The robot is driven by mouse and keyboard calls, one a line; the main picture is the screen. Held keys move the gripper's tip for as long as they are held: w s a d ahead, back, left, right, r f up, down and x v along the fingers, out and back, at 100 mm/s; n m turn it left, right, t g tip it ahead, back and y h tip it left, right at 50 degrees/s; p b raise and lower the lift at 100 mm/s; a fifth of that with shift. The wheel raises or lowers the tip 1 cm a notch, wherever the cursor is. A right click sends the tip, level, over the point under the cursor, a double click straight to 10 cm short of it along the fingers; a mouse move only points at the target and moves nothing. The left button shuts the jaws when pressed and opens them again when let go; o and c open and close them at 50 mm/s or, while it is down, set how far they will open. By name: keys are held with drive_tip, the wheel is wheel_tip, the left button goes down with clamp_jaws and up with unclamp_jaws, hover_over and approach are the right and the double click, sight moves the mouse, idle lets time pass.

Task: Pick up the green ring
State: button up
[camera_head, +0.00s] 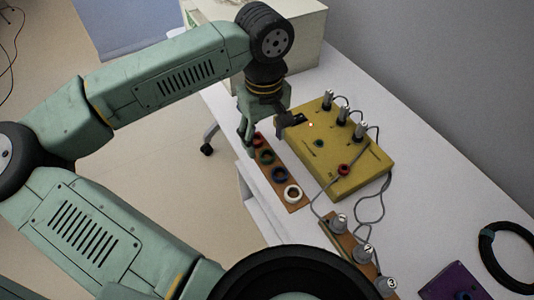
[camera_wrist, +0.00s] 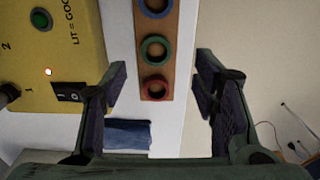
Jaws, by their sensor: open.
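The green ring (camera_wrist: 142,50) lies flat on a narrow brown board (camera_wrist: 179,25), between a blue ring (camera_wrist: 142,8) and a red ring (camera_wrist: 145,88) in the wrist view. In the head view the green ring (camera_head: 262,157) is second from the far end of the board. My gripper (camera_wrist: 161,72) is open and empty, with a finger on each side of the board in the wrist view. In the head view my gripper (camera_head: 268,128) hangs over the board's far end, near the red ring. I cannot tell its exact height above the rings.
A yellow box (camera_head: 325,165) with connectors, cables and a lit red light stands close right of the board. A white ring (camera_head: 286,194) is at the board's near end. A blue block (camera_wrist: 128,134) lies on the white table. A second connector board (camera_head: 350,245) stands nearer.

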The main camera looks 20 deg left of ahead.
sight(268, 158)
drive_tip(key=f, duration=0.1)
drive_tip(key=f+p, duration=0.1)
drive_tip(key=f, duration=0.1)
drive_tip(key=d+f, duration=0.1)
drive_tip(key=f, duration=0.1)
drive_tip(key=shift+s+p, duration=0.1)
drive_tip(key=shift+p, duration=0.2)
drive_tip(key=shift+c, duration=0.4)
drive_tip(key=c, duration=0.7)
